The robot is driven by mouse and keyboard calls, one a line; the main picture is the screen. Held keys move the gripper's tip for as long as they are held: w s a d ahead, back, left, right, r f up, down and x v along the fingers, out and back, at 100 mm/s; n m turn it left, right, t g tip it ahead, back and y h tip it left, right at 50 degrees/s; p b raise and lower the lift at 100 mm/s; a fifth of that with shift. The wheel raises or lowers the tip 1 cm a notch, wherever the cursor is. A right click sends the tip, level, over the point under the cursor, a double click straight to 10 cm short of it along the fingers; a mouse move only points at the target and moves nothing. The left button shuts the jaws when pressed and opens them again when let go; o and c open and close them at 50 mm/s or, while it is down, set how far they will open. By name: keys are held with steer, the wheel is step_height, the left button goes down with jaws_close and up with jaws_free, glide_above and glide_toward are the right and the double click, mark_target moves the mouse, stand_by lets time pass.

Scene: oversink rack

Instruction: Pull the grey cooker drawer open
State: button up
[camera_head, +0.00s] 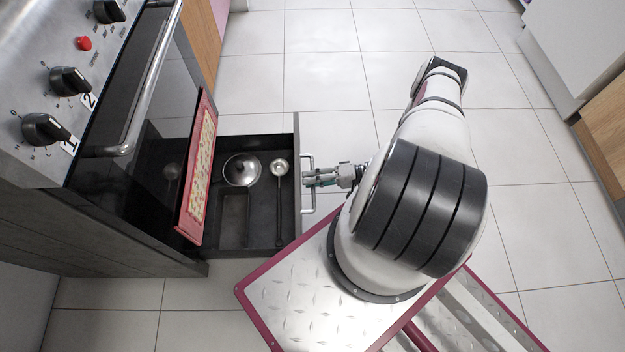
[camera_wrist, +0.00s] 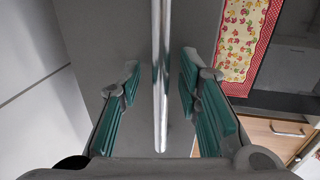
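The grey cooker drawer (camera_head: 297,150) stands pulled out from under the oven in the head view, its dark inside showing. Its silver bar handle (camera_head: 308,208) is on the front face. The handle runs upright through the middle of the wrist view (camera_wrist: 160,45). My gripper (camera_head: 312,181) is at the handle. In the wrist view its teal finger pads (camera_wrist: 160,85) are apart, one on each side of the bar, with visible gaps. A round metal lid or bowl (camera_head: 241,170), a ladle (camera_head: 279,190) and a dark rectangular tin (camera_head: 234,218) lie in the drawer.
A red-bordered patterned towel (camera_head: 201,165) hangs at the oven front (camera_head: 135,75), above the drawer's left part. Control knobs (camera_head: 70,81) are at upper left. Tiled floor (camera_head: 310,60) is clear beyond the drawer. Wooden-fronted cabinets (camera_head: 606,120) stand at right.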

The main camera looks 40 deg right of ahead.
steer(key=v, duration=1.2)
stand_by(0.4)
